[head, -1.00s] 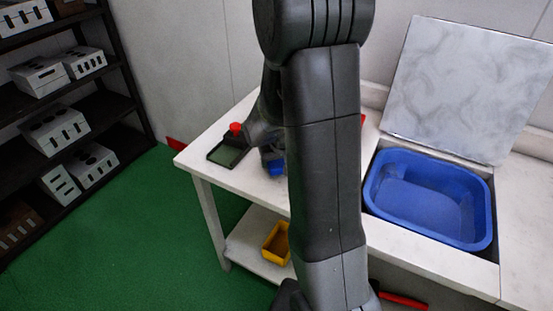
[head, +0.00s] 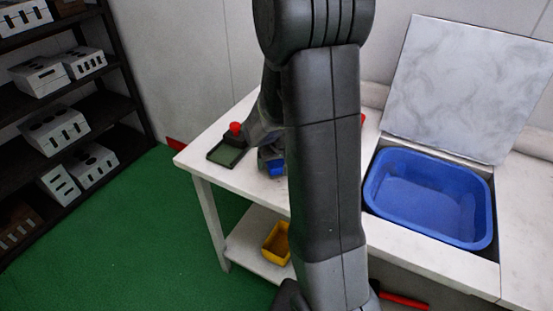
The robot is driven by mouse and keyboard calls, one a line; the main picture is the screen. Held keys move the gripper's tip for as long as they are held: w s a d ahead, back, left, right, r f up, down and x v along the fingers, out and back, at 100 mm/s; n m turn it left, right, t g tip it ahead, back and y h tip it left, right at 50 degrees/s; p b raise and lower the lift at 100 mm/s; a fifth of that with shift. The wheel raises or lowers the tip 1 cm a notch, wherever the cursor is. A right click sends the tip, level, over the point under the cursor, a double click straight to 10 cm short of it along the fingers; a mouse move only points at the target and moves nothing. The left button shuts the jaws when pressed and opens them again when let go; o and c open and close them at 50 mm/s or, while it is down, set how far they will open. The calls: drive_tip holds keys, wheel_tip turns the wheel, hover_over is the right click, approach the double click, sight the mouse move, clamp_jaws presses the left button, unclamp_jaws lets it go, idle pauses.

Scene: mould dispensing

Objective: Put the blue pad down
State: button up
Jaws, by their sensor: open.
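The blue pad (head: 277,168) shows as a small blue patch on the white table, just right of the green-faced black tray. My arm hides part of it. My gripper (head: 268,157) is at the pad, low over the tabletop, and is open. Its fingertips are mostly hidden behind my arm, so I cannot tell whether they touch the pad.
A black tray with a green face (head: 226,153) and a red knob (head: 235,128) stand left of my gripper. A blue basin (head: 430,235) sits in the right counter under a raised marbled lid (head: 465,90). A yellow bin (head: 276,243) is on the lower shelf.

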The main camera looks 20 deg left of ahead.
drive_tip(key=shift+r, duration=0.25)
drive_tip(key=v, duration=1.1)
drive_tip(key=shift+r, duration=0.4)
drive_tip(key=shift+s, duration=0.1)
drive_tip(key=x, duration=1.1)
drive_tip(key=shift+d+f, duration=0.1)
drive_tip(key=shift+f, duration=0.75)
drive_tip(key=shift+r, duration=0.25)
